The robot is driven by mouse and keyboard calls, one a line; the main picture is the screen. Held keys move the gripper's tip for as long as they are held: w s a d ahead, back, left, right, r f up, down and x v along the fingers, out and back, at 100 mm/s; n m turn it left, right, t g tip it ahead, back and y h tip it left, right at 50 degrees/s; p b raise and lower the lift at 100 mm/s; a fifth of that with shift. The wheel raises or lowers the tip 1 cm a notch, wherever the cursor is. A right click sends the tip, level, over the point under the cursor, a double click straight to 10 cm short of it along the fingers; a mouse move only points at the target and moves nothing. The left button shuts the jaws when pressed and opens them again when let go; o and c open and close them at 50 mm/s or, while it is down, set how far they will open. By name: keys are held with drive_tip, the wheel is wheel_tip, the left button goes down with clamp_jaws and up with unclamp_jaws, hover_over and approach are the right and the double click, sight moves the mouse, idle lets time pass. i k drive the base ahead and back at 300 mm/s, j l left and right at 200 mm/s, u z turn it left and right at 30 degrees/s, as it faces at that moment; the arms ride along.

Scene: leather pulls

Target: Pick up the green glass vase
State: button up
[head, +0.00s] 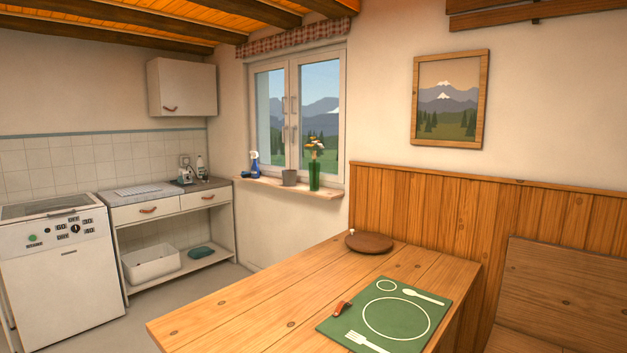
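The green glass vase (314,176) stands upright at the right end of the wooden window sill (290,188), in front of the window. Pale and orange flowers (316,147) stick out of its top. My gripper does not show in the head view, so its place and state are hidden.
A grey pot (289,177) and a blue-and-white spray bottle (254,163) share the sill. The wooden table (240,306) fills the foreground, with a round brown board (369,242) and a green placemat (400,290). Open floor (215,285) lies between table and counter (165,195).

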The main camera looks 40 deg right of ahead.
sight(315, 169)
drive_tip(key=i+j+u, duration=0.65)
drive_tip(key=i+u, duration=0.2)
drive_tip(key=i, duration=0.2)
drive_tip(key=i+j, duration=0.1)
drive_tip(key=i, duration=0.45)
drive_tip(key=i+j+z, duration=0.1)
drive_tip(key=i, duration=0.45)
drive_tip(key=i+j+z, duration=0.1)
drive_tip(key=i+z, duration=0.35)
drive_tip(key=i, duration=1.4)
drive_tip(key=i+z, duration=0.2)
drive_tip(key=i, duration=0.3)
drive_tip(key=i+z, duration=0.25)
drive_tip(key=i, duration=0.2)
drive_tip(key=i+j+z, duration=0.2)
drive_tip(key=i, duration=0.25)
drive_tip(key=i+j+z, duration=0.25)
drive_tip(key=i, duration=0.25)
drive_tip(key=i+l+z, duration=0.25)
drive_tip(key=z, duration=0.2)
drive_tip(key=i+l+z, duration=0.1)
drive_tip(key=i+z, duration=0.85)
drive_tip(key=i+j+z, duration=0.2)
drive_tip(key=z, duration=0.3)
drive_tip(key=i, duration=0.1)
